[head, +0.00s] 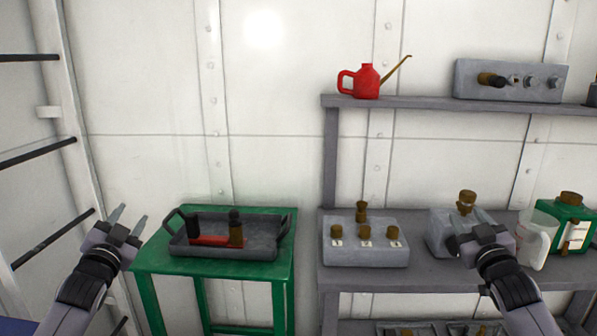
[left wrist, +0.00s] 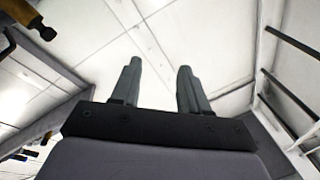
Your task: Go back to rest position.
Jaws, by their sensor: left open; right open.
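My left gripper (head: 128,219) is raised at the left of the head view, left of the green table. Its two fingers stand apart with nothing between them. The left wrist view also shows the left gripper (left wrist: 157,85) with its fingers spread and empty, pointing toward the ceiling. My right gripper (head: 480,236) is in front of the grey shelf at the right. It is in front of a grey block (head: 437,231) with a brown-topped fitting (head: 466,200) and partly hides it. I see nothing clearly held in it.
A green table (head: 215,268) bears a dark tray (head: 268,253) with tools in it. The grey shelf (head: 424,280) holds a numbered block (head: 350,255) with brown knobs, a clear jug (head: 538,240) and a green can (head: 573,215). A red oil can (head: 367,83) stands above. A ladder-like frame is at left.

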